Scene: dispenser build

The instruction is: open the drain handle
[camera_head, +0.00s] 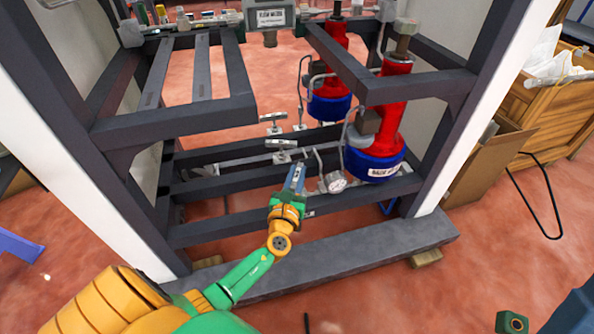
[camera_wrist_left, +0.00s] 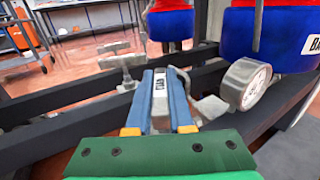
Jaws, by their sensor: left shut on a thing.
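My left gripper (camera_head: 296,170) reaches in from the lower left to the lower front bars of the dark frame. In the left wrist view its two blue fingers (camera_wrist_left: 160,82) are shut on the drain handle (camera_wrist_left: 160,100), a grey piece with a small white label whose lettering is hard to read. The fingers hide most of the handle in the head view. Its far end and the valve body are also hidden.
A round gauge (camera_head: 335,182) sits just right of the fingers, by a red and blue cylinder (camera_head: 374,165). Other T-shaped grey handles (camera_head: 274,118) stand behind on the bars. A second red and blue cylinder (camera_head: 329,107) is farther back. The dark frame posts (camera_head: 462,110) flank the opening.

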